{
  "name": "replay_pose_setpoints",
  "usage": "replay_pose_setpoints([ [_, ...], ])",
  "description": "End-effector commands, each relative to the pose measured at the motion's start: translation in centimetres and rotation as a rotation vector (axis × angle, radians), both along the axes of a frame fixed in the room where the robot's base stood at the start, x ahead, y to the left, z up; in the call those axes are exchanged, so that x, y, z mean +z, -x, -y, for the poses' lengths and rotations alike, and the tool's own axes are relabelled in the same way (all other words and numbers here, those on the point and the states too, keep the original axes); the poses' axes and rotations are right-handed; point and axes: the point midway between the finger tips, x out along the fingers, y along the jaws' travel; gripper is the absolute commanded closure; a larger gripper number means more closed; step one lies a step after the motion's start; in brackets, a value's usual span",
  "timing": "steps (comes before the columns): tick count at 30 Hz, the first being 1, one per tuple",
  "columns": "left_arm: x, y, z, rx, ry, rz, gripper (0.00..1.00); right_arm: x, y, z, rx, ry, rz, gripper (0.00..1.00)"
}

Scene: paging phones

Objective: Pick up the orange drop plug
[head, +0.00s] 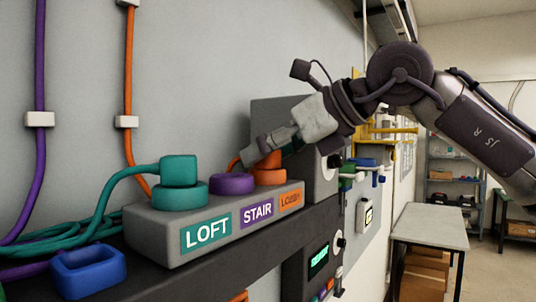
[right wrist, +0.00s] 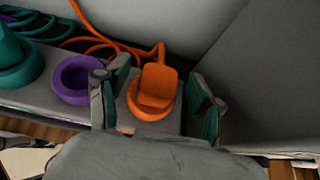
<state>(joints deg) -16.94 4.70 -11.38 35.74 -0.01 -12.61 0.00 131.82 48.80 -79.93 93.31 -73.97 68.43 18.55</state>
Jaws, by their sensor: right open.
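The orange drop plug (head: 268,160) stands in the orange ring socket (head: 270,177) at the right end of a grey block labelled LOFT, STAIR and a partly readable orange label. My right gripper (head: 272,147) reaches down to it from the upper right and covers part of it. In the right wrist view the plug (right wrist: 157,86) sits between the two open fingers of my right gripper (right wrist: 159,100), with a gap on each side. An orange cord (right wrist: 130,45) runs off behind the plug. My left gripper is not in view.
A teal plug (head: 178,170) stands in the LOFT socket. The purple STAIR socket (head: 232,183) is empty, close beside the orange one. A blue ring socket (head: 88,271) sits on the dark shelf at left. A grey box (head: 322,180) stands close on the right.

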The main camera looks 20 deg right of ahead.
Motion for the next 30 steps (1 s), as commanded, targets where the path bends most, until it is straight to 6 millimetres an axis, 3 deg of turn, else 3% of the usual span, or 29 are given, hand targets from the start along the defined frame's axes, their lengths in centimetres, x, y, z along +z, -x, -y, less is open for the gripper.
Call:
replay_pose_setpoints([
  [7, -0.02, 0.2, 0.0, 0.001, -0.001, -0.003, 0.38, -0.15, -0.1, -0.11, 0.0, 0.0, 0.0, 0.35],
  [18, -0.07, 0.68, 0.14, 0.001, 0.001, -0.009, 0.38, -0.12, -0.1, -0.09, 0.0, 0.0, 0.0, 0.97],
  [30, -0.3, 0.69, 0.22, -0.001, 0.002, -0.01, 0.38, 0.78, -0.1, -0.13, 0.0, -0.001, 0.003, 0.99],
])
